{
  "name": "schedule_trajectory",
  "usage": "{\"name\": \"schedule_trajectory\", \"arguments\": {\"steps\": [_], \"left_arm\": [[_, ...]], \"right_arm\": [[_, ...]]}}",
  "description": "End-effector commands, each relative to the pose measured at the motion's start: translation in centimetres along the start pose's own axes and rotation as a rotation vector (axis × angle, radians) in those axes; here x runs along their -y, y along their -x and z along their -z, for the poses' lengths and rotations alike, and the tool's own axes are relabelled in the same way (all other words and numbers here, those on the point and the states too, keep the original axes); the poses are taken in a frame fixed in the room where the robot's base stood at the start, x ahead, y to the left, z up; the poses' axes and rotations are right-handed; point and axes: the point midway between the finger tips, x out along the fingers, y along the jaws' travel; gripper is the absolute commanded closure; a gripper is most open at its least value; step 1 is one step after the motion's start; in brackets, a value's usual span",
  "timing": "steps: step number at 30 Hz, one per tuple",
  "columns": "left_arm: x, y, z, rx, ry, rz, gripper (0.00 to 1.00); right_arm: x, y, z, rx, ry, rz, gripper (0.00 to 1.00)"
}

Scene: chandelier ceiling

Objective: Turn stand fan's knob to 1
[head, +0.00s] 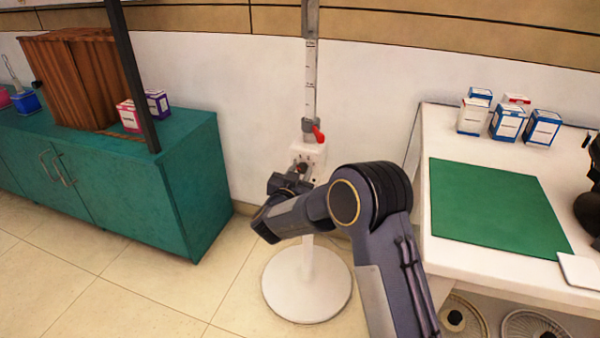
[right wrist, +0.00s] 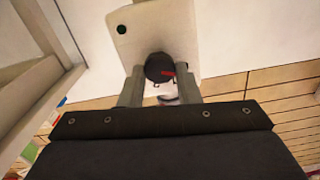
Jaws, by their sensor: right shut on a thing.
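The stand fan has a grey-white pole (head: 311,85), a white control box (head: 309,153) and a round white base (head: 305,285). Its head is out of view. In the right wrist view, the pale control panel (right wrist: 185,35) carries a round black knob (right wrist: 160,67) with a small red mark. My right gripper (right wrist: 161,82) is shut on this knob, one finger on each side. In the head view, my right gripper (head: 300,175) is at the front of the box, and my arm hides part of the stand. The knob's number markings cannot be read. My left gripper is out of view.
A teal cabinet (head: 120,185) stands at the left, with a brown wooden box (head: 75,80) on top. A dark post (head: 131,75) rises in front of it. A white table (head: 440,130) with a green mat (head: 495,205) and small boxes (head: 507,122) stands at the right.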

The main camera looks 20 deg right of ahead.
Motion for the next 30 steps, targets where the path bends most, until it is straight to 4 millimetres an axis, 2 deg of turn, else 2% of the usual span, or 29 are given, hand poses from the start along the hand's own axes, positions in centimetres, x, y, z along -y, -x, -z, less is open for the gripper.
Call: {"name": "schedule_trajectory", "arguments": {"steps": [13,30], "left_arm": [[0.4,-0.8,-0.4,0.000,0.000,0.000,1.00],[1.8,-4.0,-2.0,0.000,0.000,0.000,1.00]], "right_arm": [[-0.1,0.0,-0.2,0.000,-0.095,-0.001,0.93],[-0.3,0.0,-0.4,0.000,-0.550,-0.002,0.93]]}}
